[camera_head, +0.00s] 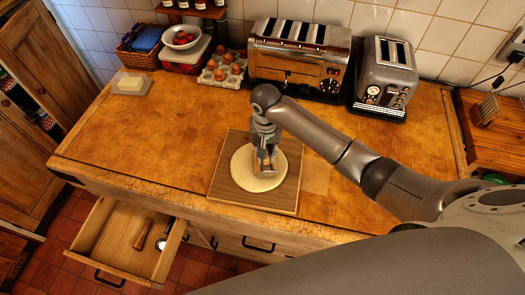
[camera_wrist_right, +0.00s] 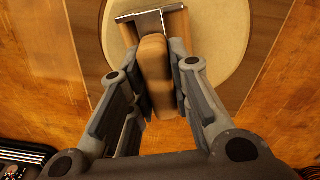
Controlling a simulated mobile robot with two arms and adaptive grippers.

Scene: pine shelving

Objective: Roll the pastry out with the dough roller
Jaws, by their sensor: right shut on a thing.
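A round pale pastry (camera_head: 242,170) lies flat on a wooden board (camera_head: 226,196) near the counter's front edge. My right gripper (camera_head: 265,152) is above the pastry, shut on the wooden handle of the dough roller (camera_head: 264,172). In the right wrist view, the handle (camera_wrist_right: 156,80) stands between the two fingers, and the roller's metal frame (camera_wrist_right: 148,18) is over the pastry (camera_wrist_right: 217,40). I cannot tell whether the roller touches the pastry. The fingers hide part of the roller. My left gripper is not in view.
An open drawer (camera_head: 105,235) below the counter holds a wooden-handled tool (camera_head: 142,235). Two toasters (camera_head: 298,55) (camera_head: 386,75), an egg tray (camera_head: 222,70), a fruit bowl (camera_head: 181,38) and a butter dish (camera_head: 131,84) stand farther back. The counter left of the board is clear.

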